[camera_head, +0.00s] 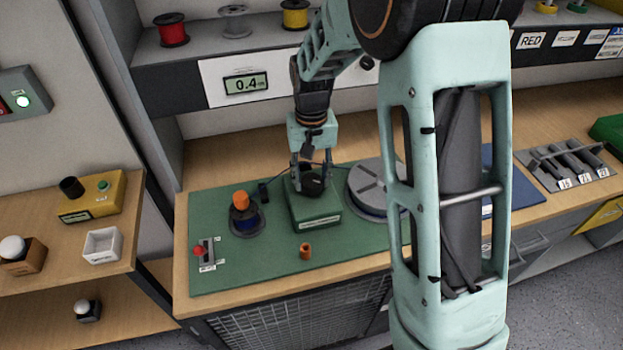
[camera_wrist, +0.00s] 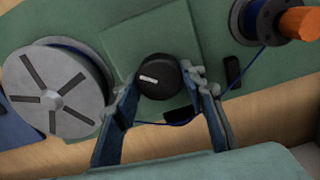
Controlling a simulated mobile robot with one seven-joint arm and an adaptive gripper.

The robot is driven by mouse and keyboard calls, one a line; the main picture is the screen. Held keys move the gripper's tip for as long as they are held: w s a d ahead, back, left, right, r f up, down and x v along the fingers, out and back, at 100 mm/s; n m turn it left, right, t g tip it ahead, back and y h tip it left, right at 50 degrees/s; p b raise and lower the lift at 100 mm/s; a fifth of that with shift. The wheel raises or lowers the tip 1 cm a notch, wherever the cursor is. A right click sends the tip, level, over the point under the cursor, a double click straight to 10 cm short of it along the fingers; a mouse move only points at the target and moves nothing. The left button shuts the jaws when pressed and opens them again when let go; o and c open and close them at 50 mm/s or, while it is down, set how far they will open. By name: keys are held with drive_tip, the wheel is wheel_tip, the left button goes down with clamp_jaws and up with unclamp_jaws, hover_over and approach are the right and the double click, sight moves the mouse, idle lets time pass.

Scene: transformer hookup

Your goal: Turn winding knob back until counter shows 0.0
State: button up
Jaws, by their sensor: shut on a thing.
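The winding knob is a black round knob (camera_wrist: 159,76) with a white mark, on top of a green box (camera_head: 314,210). My gripper (camera_head: 312,178) points down over the box, its two fingers shut on the knob's sides. In the wrist view my gripper (camera_wrist: 160,88) has one finger on each side of the knob, and the white mark lies nearly level. The counter (camera_head: 246,84) on the white panel at the back reads 0.4.
A grey slotted disc (camera_head: 369,186) stands right of the box, also in the wrist view (camera_wrist: 56,98). A blue wire spool with an orange top (camera_head: 242,205) stands left. A red-knobbed lever (camera_head: 203,252) and an orange cylinder (camera_head: 305,251) are on the green mat (camera_head: 265,270). A dark blue wire passes beneath the fingers in the wrist view.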

sight(311, 180)
drive_tip(key=shift+n, duration=1.7)
drive_tip(key=o, duration=1.2)
drive_tip(key=shift+c, duration=0.2)
wheel_tip(311, 180, up, 12)
